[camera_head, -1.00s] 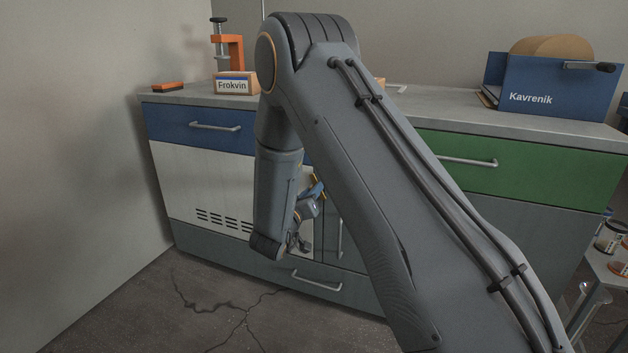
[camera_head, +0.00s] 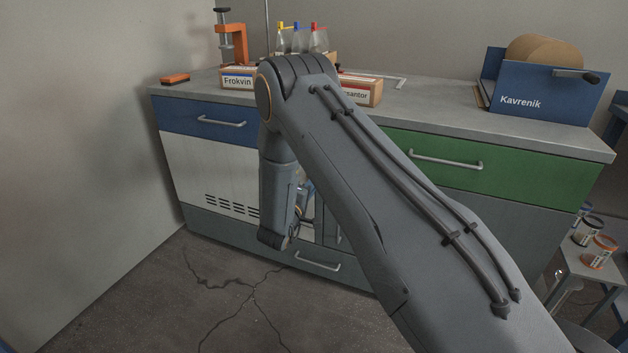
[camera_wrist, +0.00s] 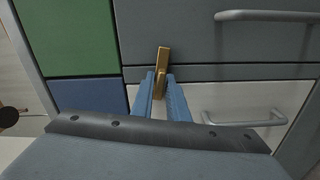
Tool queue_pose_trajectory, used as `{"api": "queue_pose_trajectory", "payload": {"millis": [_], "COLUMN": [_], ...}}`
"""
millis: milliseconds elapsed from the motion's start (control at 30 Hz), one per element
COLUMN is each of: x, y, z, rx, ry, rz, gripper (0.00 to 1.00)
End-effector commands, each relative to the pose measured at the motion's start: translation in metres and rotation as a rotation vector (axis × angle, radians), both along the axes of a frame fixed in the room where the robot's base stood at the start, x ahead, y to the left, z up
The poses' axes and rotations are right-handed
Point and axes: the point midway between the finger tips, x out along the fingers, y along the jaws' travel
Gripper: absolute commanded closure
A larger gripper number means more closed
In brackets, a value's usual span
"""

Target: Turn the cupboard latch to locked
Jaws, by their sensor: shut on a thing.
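The brass latch (camera_wrist: 163,59) shows in the wrist view as a narrow bar, nearly upright in the picture and tilted slightly. It lies against the grey cupboard front (camera_wrist: 190,45). My gripper (camera_wrist: 161,82) has its two blue fingers on either side of the latch's near part and is shut on it. In the head view my arm hides the latch, and only a little of my gripper (camera_head: 301,216) shows beside the forearm, low at the cupboard front. The latch's lock markings cannot be made out.
Metal bar handles (camera_wrist: 265,16) stick out right of the latch. The bench top (camera_head: 440,112) carries an orange clamp (camera_head: 232,42), labelled boxes, bottles and a blue Kavreník box (camera_head: 545,93). A wall stands at left; a small stand with jars (camera_head: 598,252) is at right. Cracked floor lies open in front.

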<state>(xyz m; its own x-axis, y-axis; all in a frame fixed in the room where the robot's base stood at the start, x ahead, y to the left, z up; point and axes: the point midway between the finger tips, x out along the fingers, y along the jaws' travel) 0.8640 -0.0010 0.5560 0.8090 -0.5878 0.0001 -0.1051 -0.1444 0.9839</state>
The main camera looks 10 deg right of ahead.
Motion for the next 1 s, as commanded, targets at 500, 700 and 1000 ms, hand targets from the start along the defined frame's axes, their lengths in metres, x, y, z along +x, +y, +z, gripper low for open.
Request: {"api": "queue_pose_trajectory", "payload": {"millis": [500, 700, 1000], "x": [0.001, 0.0012, 0.0012], "y": [0.0007, 0.0008, 0.0007], "z": [-0.0004, -0.0005, -0.0004], "rx": [-0.152, -0.159, -0.158], "ry": [0.11, 0.115, 0.114], "rz": [0.002, 0.002, 0.002], "gripper": [1.0, 1.0, 0.74]}}
